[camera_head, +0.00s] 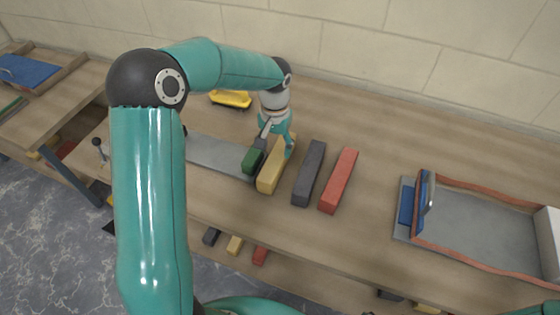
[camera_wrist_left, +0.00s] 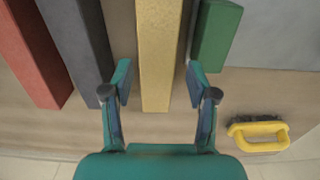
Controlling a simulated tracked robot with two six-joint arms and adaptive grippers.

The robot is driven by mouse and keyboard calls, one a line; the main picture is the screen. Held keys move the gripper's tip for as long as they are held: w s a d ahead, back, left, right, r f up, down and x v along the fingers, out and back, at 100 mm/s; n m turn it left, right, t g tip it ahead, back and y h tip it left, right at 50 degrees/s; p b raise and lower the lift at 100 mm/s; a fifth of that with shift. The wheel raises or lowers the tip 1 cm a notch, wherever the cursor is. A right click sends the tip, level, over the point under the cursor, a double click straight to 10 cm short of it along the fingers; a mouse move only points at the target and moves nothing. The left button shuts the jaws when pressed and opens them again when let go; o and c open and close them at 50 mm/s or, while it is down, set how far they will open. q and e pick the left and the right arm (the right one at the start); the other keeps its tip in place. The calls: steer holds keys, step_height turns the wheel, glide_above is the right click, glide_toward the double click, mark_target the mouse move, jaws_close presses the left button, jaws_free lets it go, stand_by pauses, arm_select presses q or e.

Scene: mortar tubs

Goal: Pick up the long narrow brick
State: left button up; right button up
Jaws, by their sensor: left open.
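Several long bricks lie side by side on the bench: a green one (camera_head: 252,161), a yellow one (camera_head: 268,178), a dark grey one (camera_head: 308,175) and a red one (camera_head: 338,182). My left gripper (camera_head: 277,139) is over the far end of the yellow brick, pointing down. In the left wrist view the open fingers (camera_wrist_left: 160,80) stand on either side of the yellow brick (camera_wrist_left: 158,45), with gaps showing at both sides. The green brick (camera_wrist_left: 218,38) is close beside one finger; the dark grey brick (camera_wrist_left: 75,40) is near the other. My right gripper is out of view.
A grey plate (camera_head: 215,151) lies left of the green brick. A yellow-handled brush (camera_head: 232,98) lies behind it. At right is a grey tray with a reddish rim (camera_head: 480,190) and a blue-handled tool (camera_head: 407,206). Bare bench lies between the red brick and this tray.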

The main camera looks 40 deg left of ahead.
mark_target(278, 154)
arm_select(q)
steer(key=shift+w+d+f+p, duration=0.1)
steer(key=shift+f+p, duration=0.1)
steer(key=shift+f, duration=0.65)
steer(key=shift+w+a+f+p, duration=0.1)
steer(key=shift+w+f+p, duration=0.1)
steer(key=shift+f, duration=0.7)
steer(key=shift+w+d+f+p, duration=0.1)
steer(key=shift+f+p, duration=0.1)
steer(key=shift+f, duration=0.65)
jaws_close()
steer(key=shift+r, duration=0.1)
